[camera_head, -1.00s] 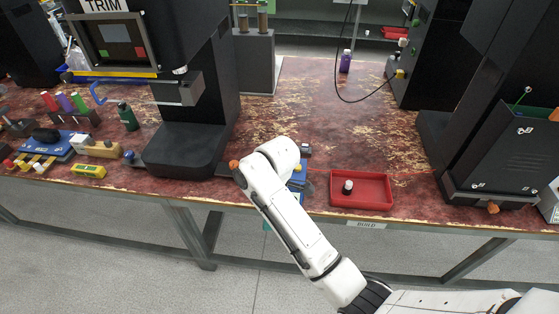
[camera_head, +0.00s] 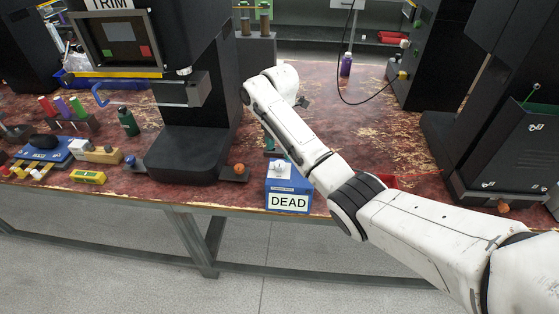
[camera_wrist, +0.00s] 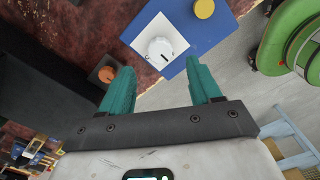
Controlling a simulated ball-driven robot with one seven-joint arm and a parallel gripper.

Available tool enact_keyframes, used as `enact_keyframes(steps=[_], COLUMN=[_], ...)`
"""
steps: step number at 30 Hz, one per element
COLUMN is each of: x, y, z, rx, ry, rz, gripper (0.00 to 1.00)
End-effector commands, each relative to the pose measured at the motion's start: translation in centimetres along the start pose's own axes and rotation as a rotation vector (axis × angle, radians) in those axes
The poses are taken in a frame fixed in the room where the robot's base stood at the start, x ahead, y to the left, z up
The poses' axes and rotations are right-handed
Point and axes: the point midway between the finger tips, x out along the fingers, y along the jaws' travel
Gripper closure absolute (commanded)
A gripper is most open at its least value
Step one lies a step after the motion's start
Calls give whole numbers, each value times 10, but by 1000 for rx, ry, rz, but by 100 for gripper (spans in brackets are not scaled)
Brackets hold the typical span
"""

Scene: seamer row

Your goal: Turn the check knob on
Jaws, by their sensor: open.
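A white round knob with a dark pointer mark (camera_wrist: 160,50) sits on a white plate on top of a blue box (camera_wrist: 205,50). In the head view the knob (camera_head: 283,168) and the blue box (camera_head: 274,190) stand at the bench's front edge; the box front reads DEAD. The small upper label is too small to read. My gripper (camera_wrist: 157,66) is open and empty, its teal fingers pointing toward the knob, one on each side of it in the wrist picture. Contact with the knob cannot be told. In the head view my arm hides most of the gripper.
A yellow round button (camera_wrist: 204,8) is on the blue box beside the knob. An orange knob (camera_head: 239,170) on a dark base is just left of the box. The black TRIM machine (camera_head: 185,150) stands further left. A red tray (camera_head: 420,181) is mostly behind my arm.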

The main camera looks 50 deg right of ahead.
Motion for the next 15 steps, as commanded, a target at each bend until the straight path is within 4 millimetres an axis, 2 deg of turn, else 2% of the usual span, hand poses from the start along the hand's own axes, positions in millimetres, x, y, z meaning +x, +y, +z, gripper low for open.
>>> enact_keyframes(steps=[3,7,15], x=[22,40,56], y=[-1,-1,0], z=[0,0,0], rx=[1,2,1], ry=[1,0,-1], rz=[-2,-2,2], gripper=[37,37,37])
